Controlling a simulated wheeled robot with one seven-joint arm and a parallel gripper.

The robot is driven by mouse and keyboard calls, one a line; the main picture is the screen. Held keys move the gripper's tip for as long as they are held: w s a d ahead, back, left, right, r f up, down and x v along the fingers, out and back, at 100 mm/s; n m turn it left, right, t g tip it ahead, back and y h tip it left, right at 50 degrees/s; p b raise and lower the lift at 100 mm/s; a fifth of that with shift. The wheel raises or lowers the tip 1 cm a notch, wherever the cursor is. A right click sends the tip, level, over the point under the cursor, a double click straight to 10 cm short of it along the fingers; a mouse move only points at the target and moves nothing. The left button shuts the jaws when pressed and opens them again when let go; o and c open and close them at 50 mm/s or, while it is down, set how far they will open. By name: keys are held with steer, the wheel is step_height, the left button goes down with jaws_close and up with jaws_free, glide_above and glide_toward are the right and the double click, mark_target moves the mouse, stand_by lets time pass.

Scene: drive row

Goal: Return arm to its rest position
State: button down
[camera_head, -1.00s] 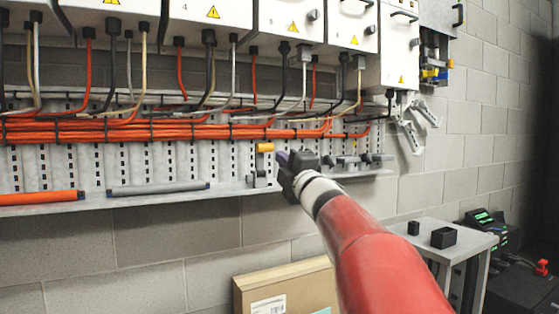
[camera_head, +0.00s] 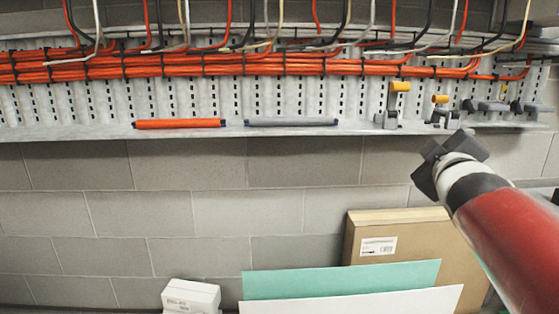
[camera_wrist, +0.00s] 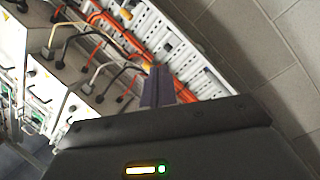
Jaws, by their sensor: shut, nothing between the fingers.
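My red arm (camera_head: 505,235) reaches in from the lower right in the head view. Its dark gripper (camera_head: 430,165) is beside and below the right part of the metal shelf, in front of the block wall. In the wrist view my gripper's fingers (camera_wrist: 157,85) are together with nothing between them. Beyond them are the cable tray and the cabinets with cables, seen tilted.
A metal shelf (camera_head: 80,133) carries an orange rod (camera_head: 180,124), a grey rod (camera_head: 290,122) and several clamps with yellow or dark handles (camera_head: 399,88). Below stand a cardboard box (camera_head: 372,226), a green panel (camera_head: 340,279), a white panel (camera_head: 370,302) and a white box (camera_head: 190,294).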

steer(key=s+a+f+m+g+y+p, duration=0.2)
steer(key=s+a+f+g, duration=0.4)
steer(key=s+f, duration=0.4)
steer(key=s+a+f+m+g+y+p, duration=0.2)
steer(key=s+a+f+m+g, duration=0.3)
steer(key=s+a+f, duration=0.3)
steer(key=s+f+p, duration=0.1)
steer(key=s+f, duration=0.1)
steer(key=s, duration=0.1)
steer(key=shift+s+a+m+g+y, duration=0.25)
steer(key=shift+s+m+g+y, duration=0.05)
steer(key=shift+s+g, duration=0.1)
